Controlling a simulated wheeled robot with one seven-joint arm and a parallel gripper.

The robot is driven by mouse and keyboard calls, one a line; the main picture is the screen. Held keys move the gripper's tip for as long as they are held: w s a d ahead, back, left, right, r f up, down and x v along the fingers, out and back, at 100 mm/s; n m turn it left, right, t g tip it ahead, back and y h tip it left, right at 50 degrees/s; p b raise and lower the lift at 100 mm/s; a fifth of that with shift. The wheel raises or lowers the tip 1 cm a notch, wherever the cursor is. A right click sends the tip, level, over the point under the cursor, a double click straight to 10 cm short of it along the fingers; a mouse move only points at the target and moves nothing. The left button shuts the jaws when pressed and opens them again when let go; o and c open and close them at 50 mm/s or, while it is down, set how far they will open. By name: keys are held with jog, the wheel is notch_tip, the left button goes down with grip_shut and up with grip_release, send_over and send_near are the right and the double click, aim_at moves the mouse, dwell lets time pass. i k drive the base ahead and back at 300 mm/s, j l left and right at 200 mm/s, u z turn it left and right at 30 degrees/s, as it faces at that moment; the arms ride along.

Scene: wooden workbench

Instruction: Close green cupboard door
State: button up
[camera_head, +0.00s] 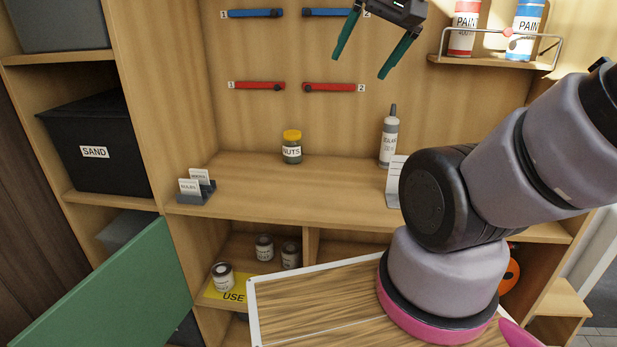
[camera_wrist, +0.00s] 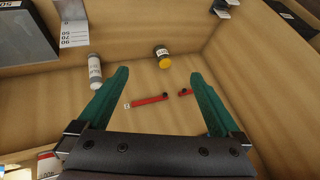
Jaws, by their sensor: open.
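The green cupboard door (camera_head: 115,290) stands open at the lower left of the head view, swung out from the left cabinet. Part of it is cut off by the picture's bottom edge. My gripper (camera_head: 364,62) is at the top of the head view, in front of the back panel, far up and to the right of the door. Its two green fingers are spread with nothing between them. In the wrist view my gripper (camera_wrist: 160,75) also shows open, facing the bench panel. The door is not in the wrist view.
A black sand bin (camera_head: 95,145) stands on the left shelf above the door. A nuts jar (camera_head: 292,147), a sealant bottle (camera_head: 388,137) and a card holder (camera_head: 196,187) stand on the bench. Several small cans (camera_head: 223,277) sit below. Paint cans (camera_head: 464,28) are at upper right.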

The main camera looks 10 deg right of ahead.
aim_at(140, 296)
jog(key=k+j+u, duration=0.1)
jog(key=u, duration=0.3)
jog(key=k+j+u, duration=0.1)
jog(key=u, duration=0.25)
jog(key=k+j+u, duration=0.1)
jog(key=u, duration=0.3)
